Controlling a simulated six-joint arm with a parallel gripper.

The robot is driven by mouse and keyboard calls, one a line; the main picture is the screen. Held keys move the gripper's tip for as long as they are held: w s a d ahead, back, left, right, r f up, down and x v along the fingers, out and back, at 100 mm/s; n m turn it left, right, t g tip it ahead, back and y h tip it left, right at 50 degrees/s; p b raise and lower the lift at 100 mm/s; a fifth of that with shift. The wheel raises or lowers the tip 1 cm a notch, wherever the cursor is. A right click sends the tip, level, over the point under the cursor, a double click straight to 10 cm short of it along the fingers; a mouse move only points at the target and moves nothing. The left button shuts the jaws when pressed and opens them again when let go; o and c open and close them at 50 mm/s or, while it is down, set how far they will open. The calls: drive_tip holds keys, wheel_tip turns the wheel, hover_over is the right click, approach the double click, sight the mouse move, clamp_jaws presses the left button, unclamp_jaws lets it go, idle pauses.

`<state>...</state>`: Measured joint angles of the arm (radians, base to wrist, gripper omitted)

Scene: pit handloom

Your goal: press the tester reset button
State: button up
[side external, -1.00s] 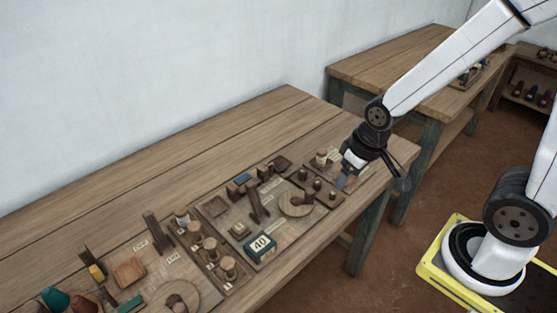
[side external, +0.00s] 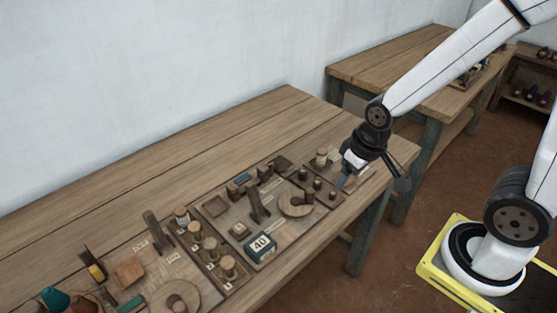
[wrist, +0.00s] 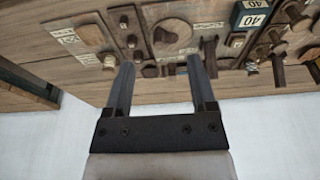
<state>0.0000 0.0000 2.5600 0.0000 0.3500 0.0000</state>
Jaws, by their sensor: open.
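My gripper (side external: 343,182) is open and empty over the front right of the loom-side table, close to a narrow board with several small dark knobs (side external: 317,184). The dark knobs (wrist: 131,41) show as a row near the left finger. I cannot tell which part is the tester reset button. A round dial (side external: 296,204) with a handle lies left of the knobs; it also shows in the wrist view (wrist: 171,34).
A number block reading 40 (side external: 261,247) stands on the middle board. Several cylindrical pegs (side external: 209,247) stand further left. The table's back half (side external: 190,150) is clear.

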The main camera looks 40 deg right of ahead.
clamp_jaws()
idle(1.5)
